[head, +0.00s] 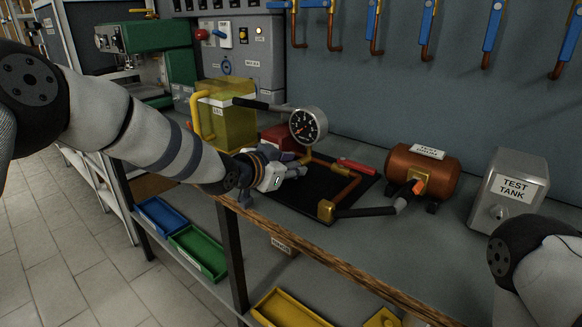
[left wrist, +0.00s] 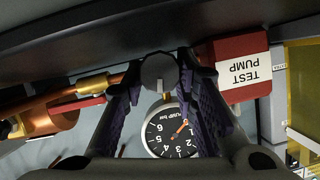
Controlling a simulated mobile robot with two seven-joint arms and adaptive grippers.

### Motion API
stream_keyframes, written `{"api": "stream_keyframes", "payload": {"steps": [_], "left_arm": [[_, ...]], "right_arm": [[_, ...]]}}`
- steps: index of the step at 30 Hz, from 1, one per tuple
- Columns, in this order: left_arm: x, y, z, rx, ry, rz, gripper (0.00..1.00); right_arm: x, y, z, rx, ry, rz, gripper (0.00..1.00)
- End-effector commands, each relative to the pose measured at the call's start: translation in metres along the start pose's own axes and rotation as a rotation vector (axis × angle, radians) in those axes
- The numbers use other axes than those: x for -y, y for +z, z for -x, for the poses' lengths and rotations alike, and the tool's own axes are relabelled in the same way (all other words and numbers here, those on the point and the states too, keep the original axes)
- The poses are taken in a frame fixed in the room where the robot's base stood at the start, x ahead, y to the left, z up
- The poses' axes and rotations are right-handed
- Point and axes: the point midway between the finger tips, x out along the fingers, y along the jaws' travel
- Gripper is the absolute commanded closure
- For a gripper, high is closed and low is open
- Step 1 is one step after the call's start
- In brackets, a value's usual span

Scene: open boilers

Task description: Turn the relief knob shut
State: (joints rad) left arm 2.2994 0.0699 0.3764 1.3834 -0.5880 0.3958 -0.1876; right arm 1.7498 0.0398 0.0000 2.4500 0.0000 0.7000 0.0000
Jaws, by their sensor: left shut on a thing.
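The relief knob (left wrist: 160,72) is a round grey knob in the left wrist view, between the purple-padded fingers. My left gripper (head: 299,166) is shut on it, and the gripper also shows in the left wrist view (left wrist: 160,82). In the head view the gripper hides the knob. The red test pump (head: 279,136) sits just behind the gripper; its label reads TEST PUMP in the left wrist view (left wrist: 243,70). The round pressure gauge (head: 308,125) stands above the gripper; it also shows in the left wrist view (left wrist: 171,134). My right gripper is out of view.
The bench (head: 300,235) has a front wooden edge. A black mat (head: 345,190) carries copper pipe and brass fittings. A copper test boiler (head: 420,175) and a grey test tank (head: 509,186) stand right. A yellow container (head: 227,115) stands left of the pump. Blue-handled tools hang behind.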

Motion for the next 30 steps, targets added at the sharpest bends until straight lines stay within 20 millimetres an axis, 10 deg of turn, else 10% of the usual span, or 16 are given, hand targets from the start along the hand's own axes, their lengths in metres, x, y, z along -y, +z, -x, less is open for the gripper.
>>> {"api": "stream_keyframes", "payload": {"steps": [13,30], "left_arm": [[0.000,0.000,0.008,0.002,0.000,-0.002,0.65],[0.000,0.000,0.120,0.001,0.000,0.000,0.65]], "right_arm": [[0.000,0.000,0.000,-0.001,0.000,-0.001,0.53],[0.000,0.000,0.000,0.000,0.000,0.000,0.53]]}}
